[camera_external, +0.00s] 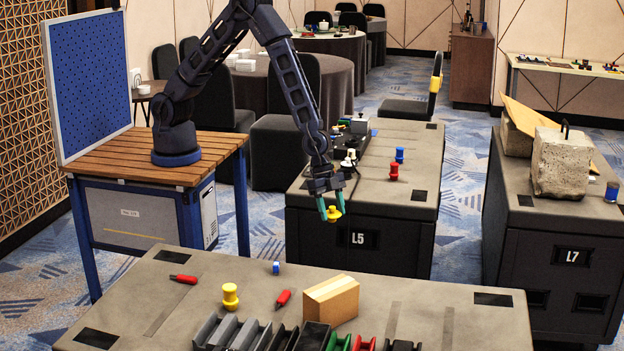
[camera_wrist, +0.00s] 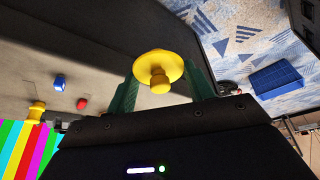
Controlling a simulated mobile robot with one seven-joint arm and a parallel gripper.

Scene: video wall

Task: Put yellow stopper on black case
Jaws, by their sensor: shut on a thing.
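My gripper (camera_external: 331,205) has teal fingers and is shut on a yellow stopper (camera_external: 333,214), which hangs below the wrist. In the wrist view the stopper (camera_wrist: 158,68) sits between the two fingers, its round flange and knob showing. In the external view it appears in front of the upper left front of the black case marked L5 (camera_external: 310,232). I see no contact with the case. Another black case, marked L7 (camera_external: 540,265), stands at the right. A second yellow stopper (camera_external: 230,295) stands upright on the front bench (camera_external: 420,310).
On the L5 case stand a red stopper (camera_external: 393,171), a blue stopper (camera_external: 399,154) and a white object (camera_external: 348,160). A concrete block (camera_external: 562,165) sits on the L7 case. The front bench holds a cardboard box (camera_external: 331,300), trays and red tools. The L5 case's front right top is clear.

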